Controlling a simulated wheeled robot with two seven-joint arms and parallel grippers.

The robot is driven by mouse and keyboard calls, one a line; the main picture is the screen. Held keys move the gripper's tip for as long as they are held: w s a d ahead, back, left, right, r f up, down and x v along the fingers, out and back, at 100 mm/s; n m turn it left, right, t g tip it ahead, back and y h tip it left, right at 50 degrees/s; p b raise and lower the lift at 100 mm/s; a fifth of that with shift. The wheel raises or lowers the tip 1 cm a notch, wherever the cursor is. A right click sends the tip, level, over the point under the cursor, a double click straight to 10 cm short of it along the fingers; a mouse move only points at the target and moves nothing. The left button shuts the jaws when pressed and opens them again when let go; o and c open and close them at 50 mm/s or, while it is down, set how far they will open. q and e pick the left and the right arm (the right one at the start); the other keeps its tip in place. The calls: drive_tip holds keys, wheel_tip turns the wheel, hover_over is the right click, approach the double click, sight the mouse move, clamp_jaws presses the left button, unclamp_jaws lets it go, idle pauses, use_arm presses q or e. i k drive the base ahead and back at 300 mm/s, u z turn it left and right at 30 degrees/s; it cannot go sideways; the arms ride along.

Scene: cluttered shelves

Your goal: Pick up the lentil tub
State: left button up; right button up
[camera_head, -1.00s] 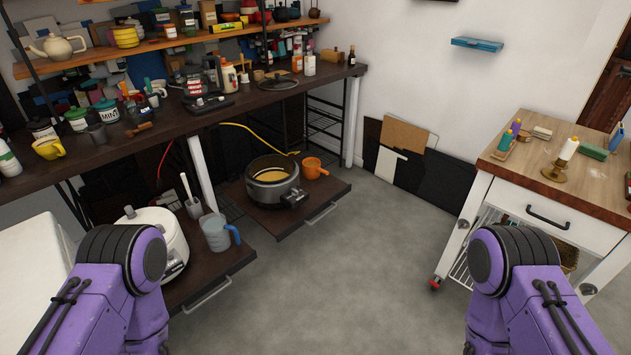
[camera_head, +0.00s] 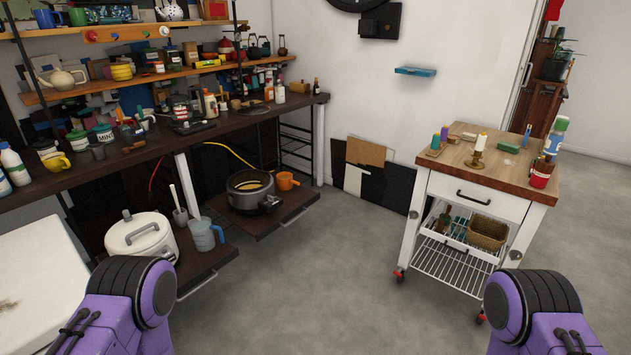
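I cannot tell which container is the lentil tub; the labels are mostly too small to read. On the dark counter at the left stand a lidded tub marked MINT (camera_head: 104,134), a tub with a green lid (camera_head: 78,141) and a tub with a dark lid (camera_head: 46,148). A red labelled container (camera_head: 541,174) stands on the cart's right edge. Only purple links of my two arms show at the lower left and lower right. Both of my grippers are out of view.
The wooden-topped cart (camera_head: 468,159) stands at the right with candles on it. Pull-out shelves (camera_head: 293,205) under the counter carry a dark pot (camera_head: 250,192) and a white cooker (camera_head: 141,237). The grey floor (camera_head: 320,280) between is clear.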

sight(285, 181)
drive_tip(key=z, duration=0.55)
drive_tip(key=i, duration=2.25)
drive_tip(key=u, duration=1.05)
drive_tip(key=i, duration=0.7)
drive_tip(key=u, duration=1.15)
drive_tip(key=i, duration=0.65)
